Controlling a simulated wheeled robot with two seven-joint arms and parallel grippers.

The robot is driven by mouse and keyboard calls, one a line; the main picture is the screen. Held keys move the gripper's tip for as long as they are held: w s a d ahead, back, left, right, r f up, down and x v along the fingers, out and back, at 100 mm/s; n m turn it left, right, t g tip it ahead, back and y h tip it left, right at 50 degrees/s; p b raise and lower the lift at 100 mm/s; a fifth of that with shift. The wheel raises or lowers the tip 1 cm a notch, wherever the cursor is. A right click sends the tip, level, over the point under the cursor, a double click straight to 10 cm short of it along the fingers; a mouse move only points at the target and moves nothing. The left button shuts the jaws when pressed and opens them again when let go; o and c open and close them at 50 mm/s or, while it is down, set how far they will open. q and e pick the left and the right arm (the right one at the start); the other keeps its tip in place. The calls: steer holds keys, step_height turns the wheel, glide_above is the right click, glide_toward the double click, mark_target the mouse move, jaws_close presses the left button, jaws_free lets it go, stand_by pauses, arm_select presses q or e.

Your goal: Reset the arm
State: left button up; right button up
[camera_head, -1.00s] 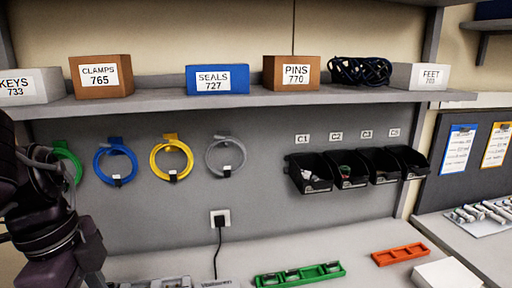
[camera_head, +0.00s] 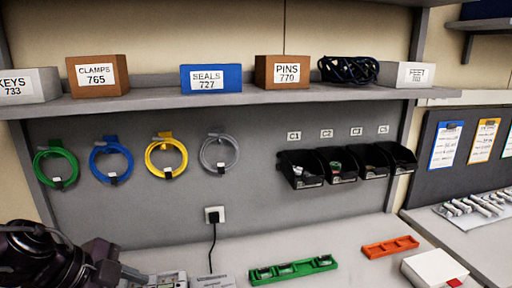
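My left arm shows as dark links at the lower left, low over the bench (camera_head: 350,232). A grey part at its right end (camera_head: 133,274) shows near the bench's front left; I cannot make out fingertips there, so I cannot tell whether the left gripper is open or shut. My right arm and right gripper are not in view. No held object shows.
A green tray (camera_head: 293,269), an orange tray (camera_head: 391,246) and a white box (camera_head: 432,268) lie on the bench. Black bins (camera_head: 300,169) and coiled cables (camera_head: 166,157) hang on the back panel. A shelf (camera_head: 230,98) with labelled boxes runs above.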

arm_select(q)
steer(key=w+a+f+n+t+y, duration=0.2)
steer(key=w+f+n+t+y, duration=0.15)
steer(key=f+n+t, duration=0.55)
steer(key=s+d+f+n+g+y, duration=0.1)
steer(key=s+d+f+n+g, duration=0.15)
steer(key=s+f+g, duration=0.35)
steer(key=s+d+f+n+g+y, duration=0.1)
steer(key=s+d+f+n+g, duration=0.1)
steer(key=s+f+n+g, duration=0.4)
steer(key=s+f+m+b, duration=0.3)
steer(key=f+b, duration=0.6)
steer(key=f, duration=3)
steer(key=s+a+f+b, duration=0.2)
steer(key=s+f+b, duration=0.1)
steer(key=s+f, duration=0.7)
steer(key=s+a+f+b, duration=0.2)
steer(key=s+f+b, duration=0.2)
steer(key=s+f, duration=0.7)
step_height(320, 180, down, 6)
steer(key=shift+r+g, duration=0.1)
steer(key=shift+g, duration=0.3)
steer(key=shift+n+y, duration=0.25)
